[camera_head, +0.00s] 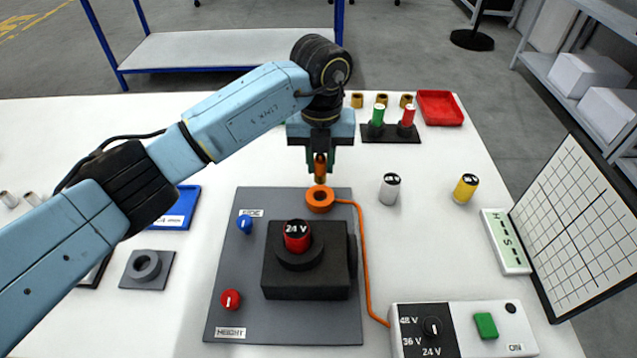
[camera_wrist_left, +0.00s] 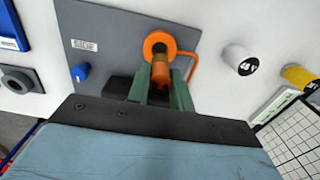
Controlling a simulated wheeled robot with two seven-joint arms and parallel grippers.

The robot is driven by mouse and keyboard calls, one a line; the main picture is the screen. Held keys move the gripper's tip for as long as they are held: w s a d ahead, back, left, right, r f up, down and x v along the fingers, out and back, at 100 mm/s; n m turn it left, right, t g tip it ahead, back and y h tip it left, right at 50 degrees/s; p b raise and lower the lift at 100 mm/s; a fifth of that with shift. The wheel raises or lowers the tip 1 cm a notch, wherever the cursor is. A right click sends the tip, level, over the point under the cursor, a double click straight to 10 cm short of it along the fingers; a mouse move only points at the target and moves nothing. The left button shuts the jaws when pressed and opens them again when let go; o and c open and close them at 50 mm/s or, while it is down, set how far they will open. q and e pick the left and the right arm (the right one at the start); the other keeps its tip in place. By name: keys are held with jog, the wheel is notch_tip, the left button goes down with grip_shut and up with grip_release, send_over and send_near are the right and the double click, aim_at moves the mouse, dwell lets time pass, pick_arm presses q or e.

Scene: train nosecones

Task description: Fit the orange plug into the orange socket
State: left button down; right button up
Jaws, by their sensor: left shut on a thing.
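My left gripper (camera_head: 319,163) points down over the far edge of the grey board and is shut on the orange plug (camera_head: 320,166). The orange socket (camera_head: 320,199) is a ring at the board's far edge, with an orange cable (camera_head: 364,260) running from it to the power box. In the head view the plug's lower end is right above the ring. In the left wrist view the plug (camera_wrist_left: 160,72) sits between the green fingers, and its tip overlaps the opening of the socket (camera_wrist_left: 158,37). I cannot tell whether the tip is inside the opening. My right gripper is not in view.
The grey board (camera_head: 230,265) carries a black block (camera_head: 305,280) with a red 24 V cylinder (camera_head: 296,237), a blue knob (camera_head: 244,224) and a red knob (camera_head: 230,299). A white power box (camera_head: 470,320) stands front right. White (camera_head: 389,190) and yellow (camera_head: 465,189) cylinders stand right of the socket.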

aim_at(320, 182)
pick_arm(q)
notch_tip(320, 182, down, 3)
jog(key=shift+r, duration=0.15)
jog(key=shift+f, duration=0.25)
jog(key=shift+s+f, duration=0.1)
jog(key=shift+f, duration=0.3)
notch_tip(320, 182, down, 2)
jog(key=shift+f, duration=0.4)
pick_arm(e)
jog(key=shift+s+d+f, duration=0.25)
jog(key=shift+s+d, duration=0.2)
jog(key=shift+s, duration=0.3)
pick_arm(q)
jog(key=c, duration=1.3)
grip_release()
jog(key=shift+o, duration=0.2)
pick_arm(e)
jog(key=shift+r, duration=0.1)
